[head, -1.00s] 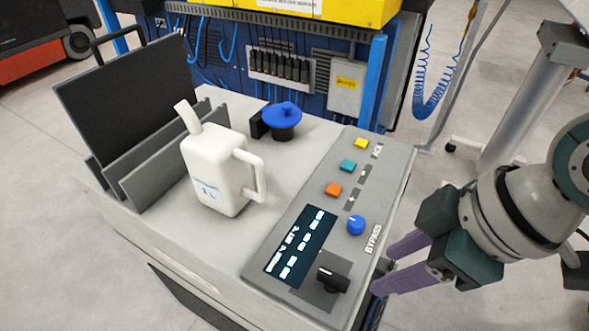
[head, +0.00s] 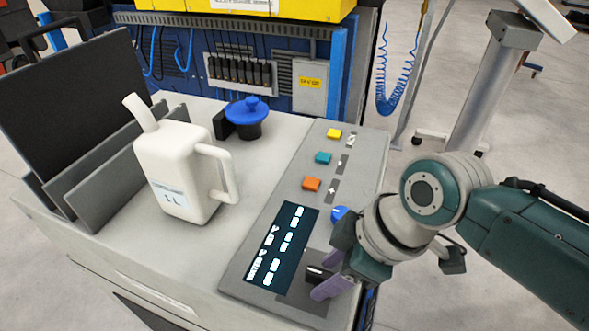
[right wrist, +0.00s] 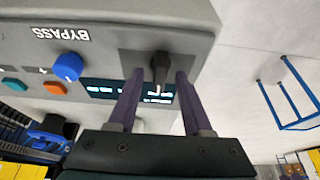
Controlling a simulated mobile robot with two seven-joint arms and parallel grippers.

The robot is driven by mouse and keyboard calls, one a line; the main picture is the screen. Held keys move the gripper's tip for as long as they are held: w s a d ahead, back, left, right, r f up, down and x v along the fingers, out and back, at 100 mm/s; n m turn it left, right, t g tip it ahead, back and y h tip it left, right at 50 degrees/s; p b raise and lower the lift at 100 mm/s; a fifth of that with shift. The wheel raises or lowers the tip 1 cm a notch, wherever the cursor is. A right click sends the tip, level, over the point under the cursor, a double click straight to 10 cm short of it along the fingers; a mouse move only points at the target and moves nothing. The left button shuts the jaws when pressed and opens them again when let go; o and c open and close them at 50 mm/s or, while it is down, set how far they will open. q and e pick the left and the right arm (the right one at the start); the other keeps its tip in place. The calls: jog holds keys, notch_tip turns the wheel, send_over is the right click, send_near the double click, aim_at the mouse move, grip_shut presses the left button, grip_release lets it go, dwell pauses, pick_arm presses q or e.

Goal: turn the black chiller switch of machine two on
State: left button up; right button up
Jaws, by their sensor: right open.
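The black chiller switch (head: 318,273) is a rotary knob at the near end of the grey control panel, beside the dark display (head: 281,243). It also shows in the right wrist view (right wrist: 160,66), between the two purple fingers. My right gripper (head: 328,277) is open, with one finger on each side of the switch. In the right wrist view the open right gripper (right wrist: 156,78) shows a gap on both sides of the knob, though contact is hard to judge. My left gripper is not in view.
A blue knob (head: 339,214) sits close to my right gripper. Orange (head: 311,184), teal (head: 323,158) and yellow (head: 334,133) buttons line the panel. A white jug (head: 174,175) and a blue-lidded black pot (head: 247,117) stand on the machine top to the left.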

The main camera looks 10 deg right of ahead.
grip_shut()
dwell(0.5)
